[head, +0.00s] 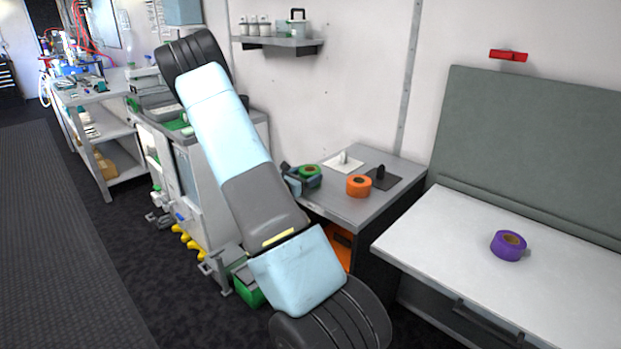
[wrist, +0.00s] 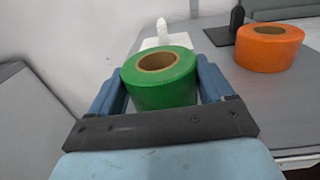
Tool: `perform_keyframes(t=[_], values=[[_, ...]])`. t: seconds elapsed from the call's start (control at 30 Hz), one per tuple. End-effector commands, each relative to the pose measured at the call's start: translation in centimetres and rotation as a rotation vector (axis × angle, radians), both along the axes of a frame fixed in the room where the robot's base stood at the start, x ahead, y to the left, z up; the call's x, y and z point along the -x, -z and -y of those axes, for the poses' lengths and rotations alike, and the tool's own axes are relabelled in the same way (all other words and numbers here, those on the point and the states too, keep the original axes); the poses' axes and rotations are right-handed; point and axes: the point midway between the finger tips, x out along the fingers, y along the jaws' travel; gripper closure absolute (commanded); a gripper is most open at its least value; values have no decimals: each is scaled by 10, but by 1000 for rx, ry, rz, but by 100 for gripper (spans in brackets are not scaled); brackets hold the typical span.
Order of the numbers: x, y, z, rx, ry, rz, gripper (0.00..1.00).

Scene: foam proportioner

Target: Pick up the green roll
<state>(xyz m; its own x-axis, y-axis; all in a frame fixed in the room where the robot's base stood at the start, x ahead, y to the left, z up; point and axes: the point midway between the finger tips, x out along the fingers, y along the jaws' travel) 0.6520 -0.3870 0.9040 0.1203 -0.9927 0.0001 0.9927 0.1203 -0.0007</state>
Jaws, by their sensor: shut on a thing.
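The green roll (wrist: 160,80) is a ring of green tape with a brown core, seen in the middle of the wrist view. My gripper (wrist: 160,92) has its blue fingers on both sides of the roll and is shut on it. In the head view the green roll (head: 311,171) is at the left end of the grey table, with my gripper (head: 300,178) at it. My arm hides part of that area. I cannot tell whether the roll touches the tabletop.
An orange roll (head: 359,186) stands on the grey table (head: 345,207), right of the green one; it also shows in the wrist view (wrist: 269,48). A white holder (head: 343,161) and a dark plate (head: 384,178) are behind. A purple roll (head: 508,246) sits on the white bench (head: 440,225).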

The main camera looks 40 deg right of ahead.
Motion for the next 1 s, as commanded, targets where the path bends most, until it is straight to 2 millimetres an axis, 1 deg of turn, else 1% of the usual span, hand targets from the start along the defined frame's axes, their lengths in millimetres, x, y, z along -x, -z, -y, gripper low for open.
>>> perform_keyframes(t=[0.03, 0.2, 0.43, 0.57, 0.67, 0.77, 1.0], values=[[0, 0, 0, 0, 0, 0, 38], [0, 0, 0, 0, 0, 0, 53], [0, -1, 0, 0, 0, 0, 53], [0, -7, 0, 0, 0, 3, 53], [-1, -18, 0, 1, 0, 3, 53], [0, -35, 0, 1, 0, 5, 53], [26, -74, -25, -1, 0, 4, 53]])
